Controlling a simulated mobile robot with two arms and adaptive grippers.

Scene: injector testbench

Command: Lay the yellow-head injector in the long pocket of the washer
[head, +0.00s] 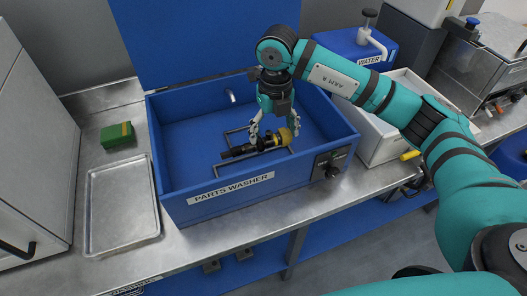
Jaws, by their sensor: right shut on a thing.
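The yellow-head injector (257,146) is a dark, long body with a yellow head at its right end. It lies roughly level inside the blue parts washer (173,207), at a metal wire frame (234,131) in the basin. My right gripper (268,138) comes down from above and is shut on the injector near its yellow head. I cannot tell whether the injector rests on the frame or hangs just above it. The fingers hide part of its body. My left gripper is not in view.
An empty metal tray (121,237) lies left of the washer, with a green and yellow block (117,136) behind it. A blue water container (361,50) and a white bin (379,147) stand to the right. The washer's raised blue lid (190,40) is behind the basin.

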